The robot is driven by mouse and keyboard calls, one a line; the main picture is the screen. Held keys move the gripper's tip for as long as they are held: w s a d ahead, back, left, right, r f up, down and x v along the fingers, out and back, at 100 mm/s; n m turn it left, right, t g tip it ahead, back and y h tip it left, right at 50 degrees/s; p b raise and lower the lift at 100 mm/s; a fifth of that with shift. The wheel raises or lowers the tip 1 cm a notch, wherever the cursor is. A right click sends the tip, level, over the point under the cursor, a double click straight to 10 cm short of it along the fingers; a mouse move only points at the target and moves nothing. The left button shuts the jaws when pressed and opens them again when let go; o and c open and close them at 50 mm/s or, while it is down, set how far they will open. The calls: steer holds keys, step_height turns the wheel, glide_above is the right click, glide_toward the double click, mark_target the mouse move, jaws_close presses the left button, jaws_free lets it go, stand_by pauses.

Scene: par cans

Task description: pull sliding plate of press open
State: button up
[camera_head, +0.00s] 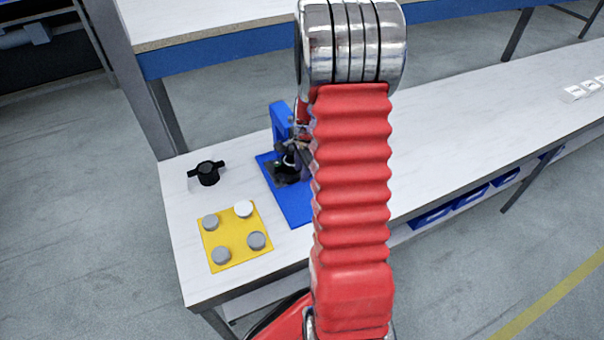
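The blue press (281,125) stands on the white bench, with its blue base plate (294,205) reaching toward the bench's front edge. Its right side is hidden behind my red arm. A dark part, which may be the sliding plate or part of my gripper, shows low in the press; I cannot tell which. My gripper (296,150) seems to be at the press, mostly hidden behind the arm. Whether its fingers are open or shut, or touch the plate, does not show.
A yellow plate (232,248) with several grey round cans lies left of the press. A black handled part (207,173) stands behind it. White small blocks (577,92) lie far right on the bench (460,135). Blue bins (432,217) hang below. The bench's middle is clear.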

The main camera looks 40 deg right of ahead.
steer(key=shift+w+f, duration=0.15)
steer(key=shift+f, duration=0.6)
steer(key=shift+w+f, duration=0.1)
steer(key=shift+f, duration=0.6)
steer(key=shift+c, duration=0.4)
jaws_close()
